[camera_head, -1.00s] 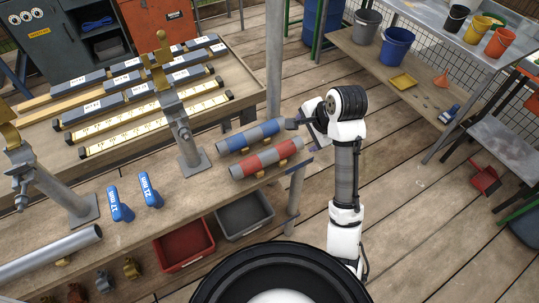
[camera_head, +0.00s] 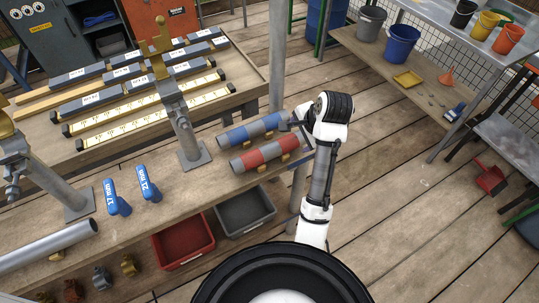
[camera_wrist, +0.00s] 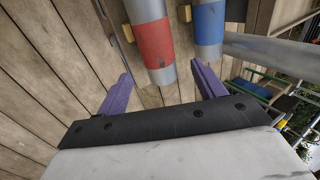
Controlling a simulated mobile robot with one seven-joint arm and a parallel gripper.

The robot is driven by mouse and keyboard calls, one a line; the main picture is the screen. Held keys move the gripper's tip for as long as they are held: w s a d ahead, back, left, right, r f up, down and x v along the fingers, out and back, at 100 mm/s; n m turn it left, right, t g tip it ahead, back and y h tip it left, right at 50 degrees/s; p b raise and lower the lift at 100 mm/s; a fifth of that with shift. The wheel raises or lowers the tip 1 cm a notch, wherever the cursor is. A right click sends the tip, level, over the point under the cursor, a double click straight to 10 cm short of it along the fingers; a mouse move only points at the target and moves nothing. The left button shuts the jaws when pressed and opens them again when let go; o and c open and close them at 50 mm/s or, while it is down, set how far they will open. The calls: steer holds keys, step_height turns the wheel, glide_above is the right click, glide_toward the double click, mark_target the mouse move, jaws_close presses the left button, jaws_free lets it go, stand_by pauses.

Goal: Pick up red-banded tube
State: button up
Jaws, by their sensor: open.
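The red-banded tube (camera_head: 262,155), grey with red bands, lies on small wooden supports near the right end of the workbench. The blue-banded tube (camera_head: 250,131) lies parallel just behind it. In the wrist view the red-banded tube (camera_wrist: 156,42) points toward my gripper (camera_wrist: 160,88), its end a little left of the middle between the purple fingers. The blue-banded tube (camera_wrist: 209,24) is to its right, near the right finger's line. My gripper is open and empty. In the head view my gripper (camera_head: 296,124) is at the tubes' right end, partly hidden by my arm.
A metal post (camera_head: 276,55) rises at the bench's right corner. A clamp stand (camera_head: 183,130) is left of the tubes. Red (camera_head: 183,243) and grey (camera_head: 245,212) bins sit below. Open floor lies right of my arm.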

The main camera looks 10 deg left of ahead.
steer(key=shift+w+a+f+b, duration=0.1)
steer(key=shift+a+f+b, duration=0.1)
steer(key=shift+f+b, duration=0.25)
steer(key=shift+s+b+x, duration=0.2)
steer(key=shift+b+x, duration=0.1)
steer(key=shift+x, duration=1.9)
steer(key=shift+a, duration=0.2)
steer(key=c, duration=1.3)
steer(key=shift+c, duration=0.2)
steer(key=shift+r, duration=0.1)
steer(key=shift+r, duration=0.55)
step_height(320, 180, up, 11)
steer(key=p, duration=0.6)
step_height(320, 180, up, 8)
glide_above(293, 138)
steer(key=shift+s+f+b, duration=0.1)
steer(key=shift+f+b, duration=0.05)
steer(key=shift+b, duration=0.15)
